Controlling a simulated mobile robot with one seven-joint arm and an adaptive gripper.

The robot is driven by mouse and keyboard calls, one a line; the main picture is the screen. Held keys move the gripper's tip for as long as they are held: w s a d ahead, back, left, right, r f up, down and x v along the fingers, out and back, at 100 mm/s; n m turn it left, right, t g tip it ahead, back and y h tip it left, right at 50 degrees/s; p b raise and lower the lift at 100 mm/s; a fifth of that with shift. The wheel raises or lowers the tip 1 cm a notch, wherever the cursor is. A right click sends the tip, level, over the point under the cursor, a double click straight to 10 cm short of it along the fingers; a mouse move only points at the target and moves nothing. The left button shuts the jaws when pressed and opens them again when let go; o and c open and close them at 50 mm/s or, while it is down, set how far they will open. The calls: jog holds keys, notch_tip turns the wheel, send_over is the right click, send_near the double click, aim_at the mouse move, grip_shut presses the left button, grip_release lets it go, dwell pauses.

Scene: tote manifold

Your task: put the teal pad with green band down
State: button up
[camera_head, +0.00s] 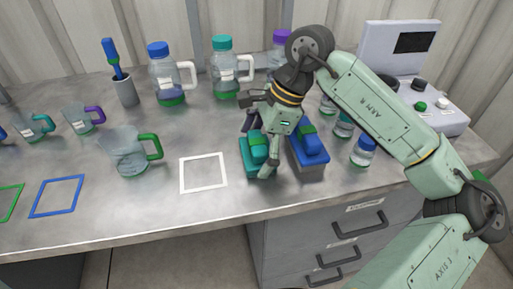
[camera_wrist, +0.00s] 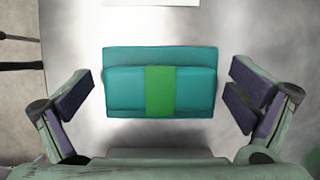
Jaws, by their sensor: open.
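The teal pad with green band (camera_head: 255,152) rests on the steel bench, just right of the white square outline (camera_head: 203,173). In the wrist view the teal pad (camera_wrist: 125,88) lies in the middle, its green band across its centre. My gripper (camera_wrist: 168,100) is open, with one finger on each side of the pad and a clear gap at both sides. In the head view my gripper (camera_head: 260,146) is over the pad and hides part of it.
A blue pad with green band (camera_head: 308,150) stands close on the right of the teal one. Small jars (camera_head: 362,151) stand further right. A clear beaker with a green handle (camera_head: 130,152) is to the left. The bench's front edge (camera_head: 150,229) is close.

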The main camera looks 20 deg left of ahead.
jog(key=shift+r+p, duration=0.35)
jog(key=shift+p, duration=0.05)
jog(key=b+v, duration=0.2)
jog(key=v, duration=0.9)
jog(key=shift+d+r+b, duration=0.2)
jog(key=shift+r+b, duration=0.1)
jog(key=shift+b, duration=0.1)
jog(key=shift+w, duration=0.15)
